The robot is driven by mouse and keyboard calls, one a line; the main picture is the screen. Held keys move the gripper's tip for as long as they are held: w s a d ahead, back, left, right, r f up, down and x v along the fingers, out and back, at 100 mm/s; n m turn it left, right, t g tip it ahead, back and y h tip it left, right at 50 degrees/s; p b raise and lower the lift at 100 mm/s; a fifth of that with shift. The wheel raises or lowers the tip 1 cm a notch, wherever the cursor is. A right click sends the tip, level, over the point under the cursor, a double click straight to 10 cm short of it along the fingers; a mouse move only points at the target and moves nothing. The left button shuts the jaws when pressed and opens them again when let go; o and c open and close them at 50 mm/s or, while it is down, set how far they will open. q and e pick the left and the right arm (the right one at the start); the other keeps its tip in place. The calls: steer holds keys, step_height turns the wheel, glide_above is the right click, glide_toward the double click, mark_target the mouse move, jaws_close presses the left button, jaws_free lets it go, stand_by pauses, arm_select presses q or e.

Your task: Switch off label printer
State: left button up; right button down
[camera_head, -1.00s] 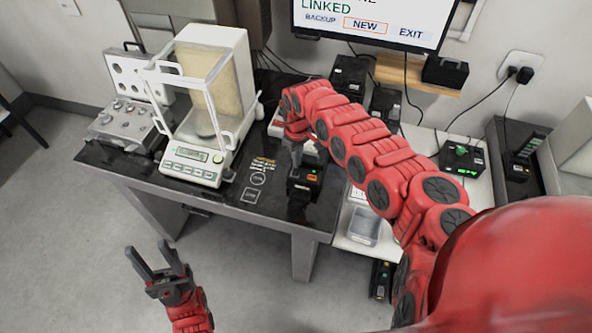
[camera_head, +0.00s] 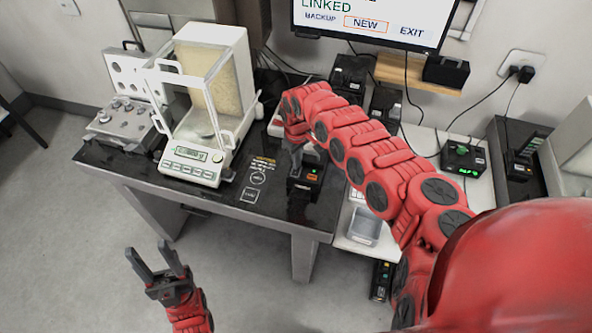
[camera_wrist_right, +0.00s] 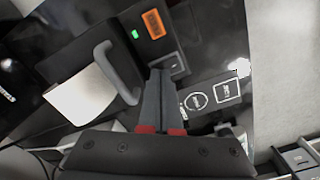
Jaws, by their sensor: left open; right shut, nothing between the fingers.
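The label printer (camera_head: 308,186) is a black box near the right end of the dark table, partly hidden by my right arm. In the right wrist view its dark top (camera_wrist_right: 118,22) carries a lit green lamp (camera_wrist_right: 135,34), an orange button (camera_wrist_right: 154,24), a grey handle (camera_wrist_right: 113,75) and a white label (camera_wrist_right: 80,96). My right gripper (camera_head: 296,172) is shut and empty, pointing down at the printer. In the wrist view its fingertips (camera_wrist_right: 160,72) are beside a small dark switch-like part (camera_wrist_right: 174,65); contact cannot be told. My left gripper (camera_head: 154,262) is open and empty, in front of the table.
A balance (camera_head: 195,165) with a glass draft shield stands left of the printer. An open weight case (camera_head: 122,122) is further left. A white side table (camera_head: 425,145) with black boxes is right, partly behind my right arm. A monitor (camera_head: 370,20) hangs behind.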

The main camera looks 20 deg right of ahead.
steer(key=shift+f, duration=0.3)
steer(key=shift+s+r, duration=0.1)
steer(key=shift+r+p, duration=0.45)
steer(key=shift+r, duration=0.05)
step_height(320, 180, up, 6)
steer(key=p, duration=0.5)
steer(key=shift+f, duration=0.1)
